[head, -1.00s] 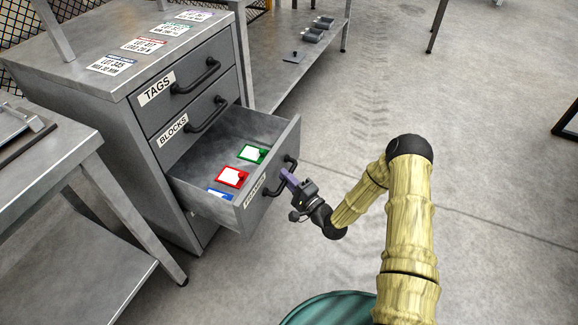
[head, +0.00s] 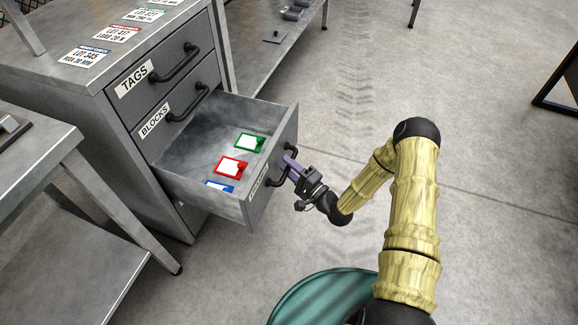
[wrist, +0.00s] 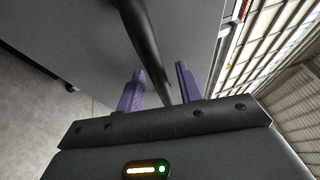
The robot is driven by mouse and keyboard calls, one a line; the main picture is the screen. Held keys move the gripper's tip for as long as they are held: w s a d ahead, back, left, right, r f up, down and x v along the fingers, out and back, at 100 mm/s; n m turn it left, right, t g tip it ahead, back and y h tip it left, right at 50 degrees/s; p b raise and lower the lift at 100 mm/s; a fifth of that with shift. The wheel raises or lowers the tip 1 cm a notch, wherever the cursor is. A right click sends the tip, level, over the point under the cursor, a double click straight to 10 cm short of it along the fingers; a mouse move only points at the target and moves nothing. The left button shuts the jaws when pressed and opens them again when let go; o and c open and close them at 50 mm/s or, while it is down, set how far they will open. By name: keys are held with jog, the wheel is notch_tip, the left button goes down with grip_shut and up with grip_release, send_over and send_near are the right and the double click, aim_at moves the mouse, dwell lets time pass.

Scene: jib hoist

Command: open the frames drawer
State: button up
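The frames drawer (head: 228,196), third down in the grey cabinet, stands pulled well out. Its front label (head: 258,186) is steeply angled and hard to read. Green (head: 249,142), red (head: 231,167) and blue (head: 219,187) framed cards lie inside. My gripper (head: 290,163) is at its dark bar handle (head: 273,181), outside the front. In the wrist view the handle bar (wrist: 147,45) runs between the two purple fingers of my gripper (wrist: 158,82). The fingers are apart, with gaps visible beside the bar; I see no firm clamping.
The drawers labelled TAGS (head: 165,67) and BLOCKS (head: 180,107) are shut above. A metal table (head: 50,155) stands close at the left, and a low shelf (head: 270,62) lies behind the cabinet.

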jog(key=p+v, duration=0.3)
jog(key=v, duration=1.4)
jog(key=shift+s+p, duration=0.2)
jog(key=shift+p, duration=0.15)
jog(key=shift+w+d+f, duration=0.1)
jog(key=shift+d, duration=0.05)
